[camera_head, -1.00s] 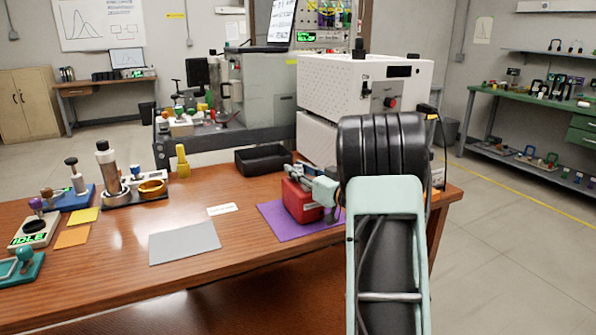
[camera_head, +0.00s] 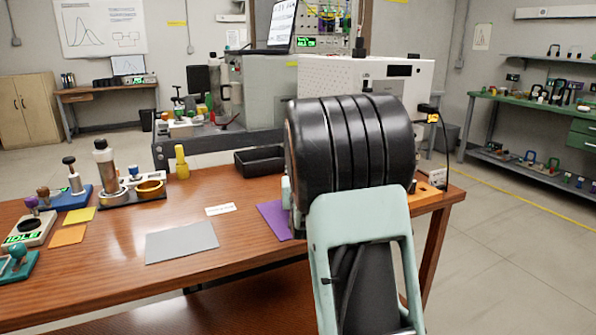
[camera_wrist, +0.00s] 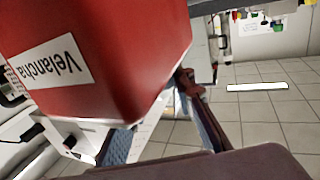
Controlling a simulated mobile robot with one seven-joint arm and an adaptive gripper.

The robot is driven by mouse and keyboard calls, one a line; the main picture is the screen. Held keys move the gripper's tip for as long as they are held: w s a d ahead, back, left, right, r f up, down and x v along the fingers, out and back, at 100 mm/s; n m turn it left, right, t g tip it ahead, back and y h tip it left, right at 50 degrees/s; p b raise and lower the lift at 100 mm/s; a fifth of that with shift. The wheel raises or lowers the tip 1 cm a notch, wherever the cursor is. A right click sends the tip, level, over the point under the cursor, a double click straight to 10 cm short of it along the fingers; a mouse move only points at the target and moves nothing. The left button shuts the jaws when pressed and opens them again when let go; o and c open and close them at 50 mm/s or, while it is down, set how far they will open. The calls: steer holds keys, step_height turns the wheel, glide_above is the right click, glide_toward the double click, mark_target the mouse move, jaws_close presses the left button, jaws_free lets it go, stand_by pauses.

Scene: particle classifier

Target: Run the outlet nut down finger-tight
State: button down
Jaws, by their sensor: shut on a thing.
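A red box (camera_wrist: 95,50) with a white label reading "Velancha" fills the upper left of the wrist view, very close to the camera and tilted in the picture. My gripper (camera_wrist: 170,132) shows below it as two blue-grey fingers; the box hides part of the left finger. A small reddish-brown part (camera_wrist: 188,82) shows by the right finger's far end, beside the box. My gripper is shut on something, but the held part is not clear. I cannot make out the outlet nut. In the head view my arm hides the gripper and the box.
The wooden table (camera_head: 120,270) has a grey mat (camera_head: 182,242), a purple mat (camera_head: 272,219) partly behind my arm and a black tray (camera_head: 262,160). A white instrument (camera_head: 365,80) stands behind my arm. The table's front middle is clear.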

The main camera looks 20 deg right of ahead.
steer(key=m+g+h+p, duration=0.1)
steer(key=h, duration=0.1)
steer(key=m+g+h+p, duration=0.1)
steer(key=m+h, duration=0.1)
steer(key=shift+w+a+r, duration=0.15)
steer(key=shift+a+r, duration=0.05)
steer(key=m+g+h+p, duration=0.1)
steer(key=g+h+p, duration=0.1)
steer(key=m+g+h+p, duration=0.2)
steer(key=p, duration=0.1)
steer(key=shift+r+m, duration=0.2)
steer(key=shift+m, duration=0.1)
steer(key=m+g+h+p, duration=0.2)
steer(key=g+p, duration=0.1)
steer(key=shift+d+f, duration=0.1)
steer(key=shift+f+m+g+h, duration=0.1)
steer(key=shift+m+g+h, duration=0.2)
steer(key=shift+m, duration=0.1)
steer(key=shift+d+f, duration=0.1)
steer(key=c, duration=1.6)
jaws_free()
